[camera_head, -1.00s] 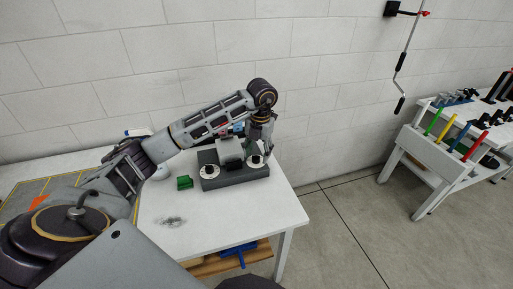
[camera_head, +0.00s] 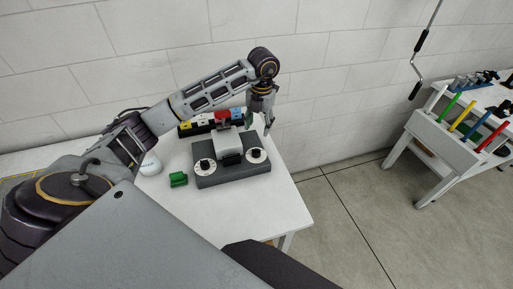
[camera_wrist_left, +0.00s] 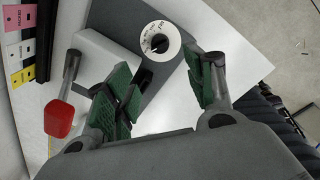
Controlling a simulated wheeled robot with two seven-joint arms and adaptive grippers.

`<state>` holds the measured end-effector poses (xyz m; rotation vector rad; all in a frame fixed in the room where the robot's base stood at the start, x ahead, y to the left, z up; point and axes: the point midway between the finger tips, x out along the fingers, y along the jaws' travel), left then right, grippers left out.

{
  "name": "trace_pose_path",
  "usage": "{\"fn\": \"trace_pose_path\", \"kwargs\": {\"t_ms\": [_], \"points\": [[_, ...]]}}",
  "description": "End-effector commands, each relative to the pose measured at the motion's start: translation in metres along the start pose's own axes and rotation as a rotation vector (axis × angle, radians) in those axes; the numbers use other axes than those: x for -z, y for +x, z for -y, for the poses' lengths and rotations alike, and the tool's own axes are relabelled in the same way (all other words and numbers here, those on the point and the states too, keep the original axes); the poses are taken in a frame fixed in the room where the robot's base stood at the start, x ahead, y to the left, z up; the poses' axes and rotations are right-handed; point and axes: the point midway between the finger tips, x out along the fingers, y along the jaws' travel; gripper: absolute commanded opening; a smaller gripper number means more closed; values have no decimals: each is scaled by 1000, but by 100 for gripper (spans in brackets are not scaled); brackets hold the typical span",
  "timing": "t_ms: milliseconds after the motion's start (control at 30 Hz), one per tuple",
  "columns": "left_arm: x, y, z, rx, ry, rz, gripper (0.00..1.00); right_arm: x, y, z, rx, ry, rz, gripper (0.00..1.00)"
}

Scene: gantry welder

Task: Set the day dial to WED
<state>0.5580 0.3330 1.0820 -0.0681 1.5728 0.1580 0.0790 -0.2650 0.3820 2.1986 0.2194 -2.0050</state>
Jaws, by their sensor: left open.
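A dark grey box (camera_head: 232,176) on the white table carries two white dials with black knobs, a left dial (camera_head: 205,167) and a right dial (camera_head: 256,157). My left gripper (camera_head: 258,124) is open and empty, above and slightly behind the right dial. In the left wrist view, a white dial (camera_wrist_left: 160,41) lies beyond the spread green-padded fingers (camera_wrist_left: 163,88), apart from them. My right gripper is out of view.
A green block (camera_head: 178,180) lies left of the box. A red knob on a rod (camera_wrist_left: 58,118) shows at the left in the wrist view. A rack of coloured rods (camera_head: 463,128) stands far right. The front table top is clear.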

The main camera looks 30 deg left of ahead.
Motion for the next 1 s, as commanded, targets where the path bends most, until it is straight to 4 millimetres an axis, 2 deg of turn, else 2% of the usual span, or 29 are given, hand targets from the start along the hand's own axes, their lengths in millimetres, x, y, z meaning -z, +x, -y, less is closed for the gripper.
{"fn": "trace_pose_path", "kwargs": {"t_ms": [467, 667, 1000], "points": [[0, 8, 0, 0, 0, -2, 54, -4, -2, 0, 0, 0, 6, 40], [1, 25, 0, -1, -1, -3, 54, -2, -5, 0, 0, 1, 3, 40], [1, 66, 0, -1, 0, -3, 54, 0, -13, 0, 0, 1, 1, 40]]}}
